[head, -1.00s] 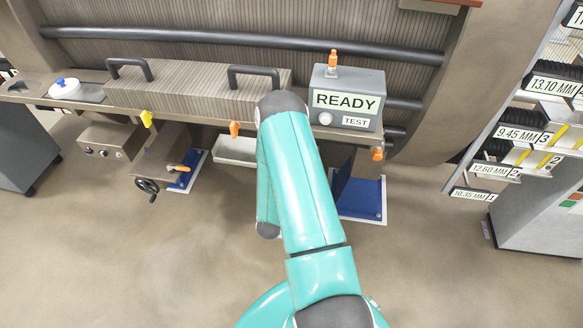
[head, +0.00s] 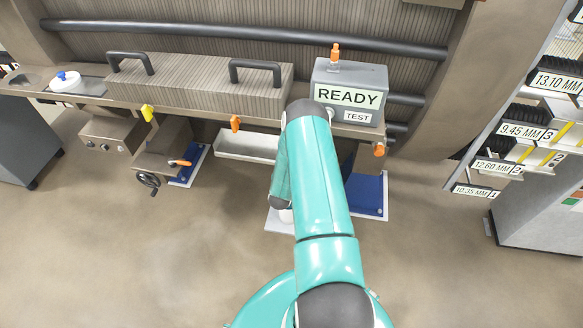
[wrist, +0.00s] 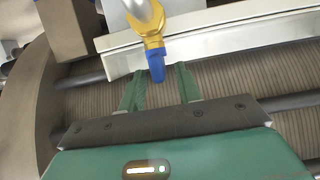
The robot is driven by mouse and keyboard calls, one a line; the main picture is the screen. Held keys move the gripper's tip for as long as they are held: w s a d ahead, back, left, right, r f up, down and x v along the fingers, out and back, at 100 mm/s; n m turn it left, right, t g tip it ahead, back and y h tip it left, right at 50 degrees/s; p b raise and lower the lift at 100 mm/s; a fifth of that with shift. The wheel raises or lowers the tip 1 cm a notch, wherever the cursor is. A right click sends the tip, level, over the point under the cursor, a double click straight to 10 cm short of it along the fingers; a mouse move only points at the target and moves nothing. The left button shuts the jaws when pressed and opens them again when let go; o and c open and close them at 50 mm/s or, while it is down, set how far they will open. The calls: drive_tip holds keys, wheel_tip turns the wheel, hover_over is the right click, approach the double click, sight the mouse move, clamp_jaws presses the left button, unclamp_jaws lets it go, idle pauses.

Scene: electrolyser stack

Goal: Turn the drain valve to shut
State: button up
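In the wrist view, a silver pipe end with a brass-coloured collar (wrist: 154,42) and a blue tip (wrist: 156,66) reaches down from the top edge. I take it for the drain valve, but its label and setting do not show. My gripper (wrist: 159,84) is open, its two green fingers apart on either side of the blue tip. I cannot tell whether either finger touches it, and nothing is clearly held. In the head view the gripper and this fitting are hidden behind my teal arm.
A bench carries a ribbed box (head: 200,85) with two black handles and a READY/TEST box (head: 350,92). Orange handles (head: 235,123), a yellow handle (head: 147,112), a trough (head: 247,146) and a black handwheel (head: 148,181) sit along its front. A labelled rack (head: 535,130) stands right.

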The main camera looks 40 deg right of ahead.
drive_tip(key=shift+x, duration=0.85)
clamp_jaws()
drive_tip(key=shift+m+g, duration=0.4)
drive_tip(key=m+g+h, duration=0.1)
drive_tip(key=m+g, duration=0.1)
drive_tip(key=shift+w+a+m+g+h, duration=0.1)
drive_tip(key=shift+w+m+g+h, duration=0.05)
drive_tip(key=shift+m+g+h, duration=0.2)
drive_tip(key=m+g+h, duration=0.1)
drive_tip(key=m+g, duration=0.4)
drive_tip(key=g, duration=0.1)
drive_tip(key=m+g+y, duration=0.1)
drive_tip(key=m+g, duration=0.3)
drive_tip(key=shift+g, duration=0.25)
drive_tip(key=shift+m+g+y, duration=1.05)
drive_tip(key=shift+m+g, duration=0.5)
drive_tip(key=shift+g, duration=0.05)
drive_tip(key=shift+m+g+y, duration=0.5)
drive_tip(key=shift+m, duration=0.1)
